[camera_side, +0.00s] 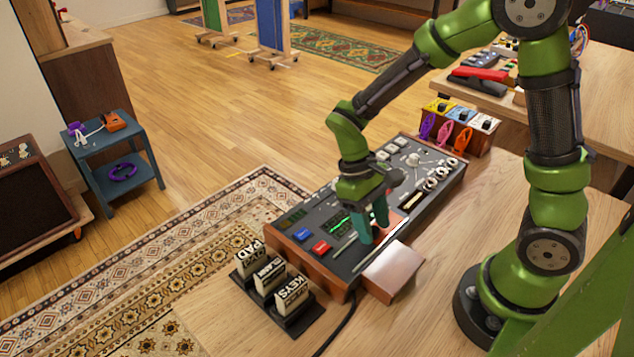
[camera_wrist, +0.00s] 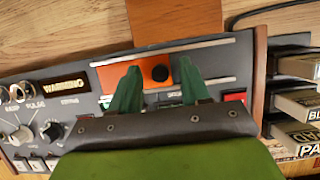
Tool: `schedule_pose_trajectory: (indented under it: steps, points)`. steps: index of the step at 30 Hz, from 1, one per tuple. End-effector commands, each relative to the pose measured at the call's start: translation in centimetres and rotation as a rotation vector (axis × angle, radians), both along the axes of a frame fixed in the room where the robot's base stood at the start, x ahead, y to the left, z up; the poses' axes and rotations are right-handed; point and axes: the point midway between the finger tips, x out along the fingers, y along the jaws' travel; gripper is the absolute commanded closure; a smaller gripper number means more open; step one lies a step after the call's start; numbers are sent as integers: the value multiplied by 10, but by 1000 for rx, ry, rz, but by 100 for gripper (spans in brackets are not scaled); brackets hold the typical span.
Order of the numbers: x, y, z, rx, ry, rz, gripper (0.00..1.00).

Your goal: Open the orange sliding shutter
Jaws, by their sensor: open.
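The orange sliding shutter (camera_wrist: 107,77) lies in a slot between two pale rails on the dark console (camera_side: 345,258). In the side view the shutter (camera_side: 392,227) is partly hidden behind my fingers. I cannot tell whether either finger touches the knob.
A brown-orange block (camera_side: 394,268) adjoins the console's near edge. Labelled cartridges (camera_side: 272,278) stand in a dark rack off its end. A red button (camera_side: 321,247) and a blue button (camera_side: 303,234) are close by. Bare tabletop (camera_side: 425,315) lies in front.

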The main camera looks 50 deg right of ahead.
Motion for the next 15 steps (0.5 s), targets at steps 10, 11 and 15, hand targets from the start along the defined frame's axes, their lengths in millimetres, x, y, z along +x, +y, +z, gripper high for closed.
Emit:
schedule_pose_trajectory:
  steps: [10, 11, 15]
  points:
    - [0, 0, -1, 0, 0, 0, 66]
    - [0, 0, -1, 0, 0, 0, 70]
    - [0, 0, -1, 0, 0, 0, 92]
